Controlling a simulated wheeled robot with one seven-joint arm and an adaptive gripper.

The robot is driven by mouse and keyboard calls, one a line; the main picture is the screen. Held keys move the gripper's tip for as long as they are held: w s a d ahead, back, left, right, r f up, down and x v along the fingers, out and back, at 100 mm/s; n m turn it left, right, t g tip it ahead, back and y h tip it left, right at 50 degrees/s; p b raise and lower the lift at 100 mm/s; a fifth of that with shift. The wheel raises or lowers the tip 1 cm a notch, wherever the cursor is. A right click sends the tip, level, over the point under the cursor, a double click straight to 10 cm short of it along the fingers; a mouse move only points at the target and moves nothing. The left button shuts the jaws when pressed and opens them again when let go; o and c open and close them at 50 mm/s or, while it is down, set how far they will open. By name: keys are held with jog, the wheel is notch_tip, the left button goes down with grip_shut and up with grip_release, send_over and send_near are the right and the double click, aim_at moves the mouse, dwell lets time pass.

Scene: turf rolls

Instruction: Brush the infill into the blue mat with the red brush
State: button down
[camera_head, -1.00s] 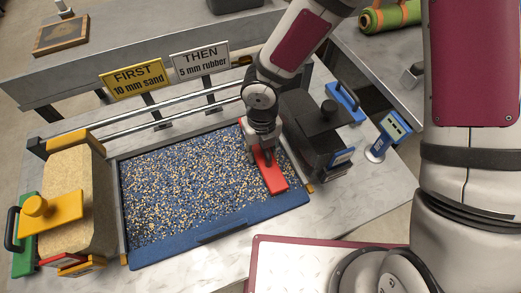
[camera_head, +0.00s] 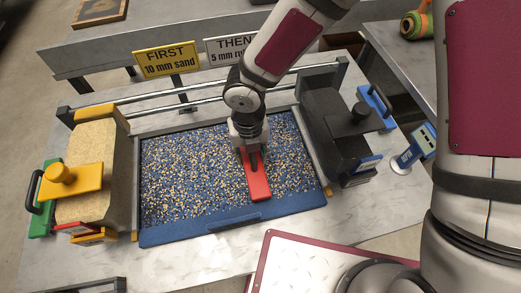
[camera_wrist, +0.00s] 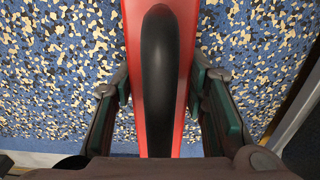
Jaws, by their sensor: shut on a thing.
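The blue mat (camera_head: 185,180) lies in a tray on the table, speckled all over with tan and dark infill grains. The red brush (camera_head: 257,183) is on the mat, right of its middle, its long side running from back to front. My gripper (camera_head: 252,150) is above the brush, shut on its black handle. In the wrist view the red brush (camera_wrist: 185,60) runs up the middle with its black handle (camera_wrist: 158,80) between the two fingers of my gripper (camera_wrist: 160,95). The bristles are hidden under the brush body.
A black hopper (camera_head: 340,125) stands to the right, with a blue-handled tool (camera_head: 375,100) and a blue gauge (camera_head: 415,145) beyond. Rails and a yellow sign (camera_head: 165,60) are behind.

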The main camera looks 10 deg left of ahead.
aim_at(166, 178)
jog(key=shift+s+a+b, duration=0.6)
jog(key=shift+s+a, duration=1.15)
jog(key=shift+a, duration=1.6)
jog(key=shift+s+a+b, duration=0.65)
jog(key=shift+s+a, duration=1.05)
jog(key=shift+a, duration=1.6)
jog(key=shift+s+a+b, duration=0.6)
jog(key=shift+s+a, duration=1.15)
jog(key=shift+a, duration=1.6)
jog(key=shift+s+a, duration=0.1)
jog(key=shift+a, duration=0.1)
jog(key=shift+w+d, duration=0.5)
jog(key=shift+d, duration=0.45)
jog(key=shift+w+d, duration=0.5)
jog(key=shift+d, duration=0.5)
jog(key=shift+w+d, duration=0.5)
jog(key=shift+d, duration=0.45)
jog(key=shift+s+a+b, duration=0.15)
jog(key=shift+s+a, duration=0.35)
jog(key=shift+a, duration=0.45)
jog(key=shift+s+a+b, duration=0.15)
jog(key=shift+s+a, duration=0.35)
jog(key=shift+a, duration=0.5)
jog(key=shift+s+a+b, duration=0.15)
jog(key=shift+s+a, duration=0.35)
jog(key=shift+a, duration=0.45)
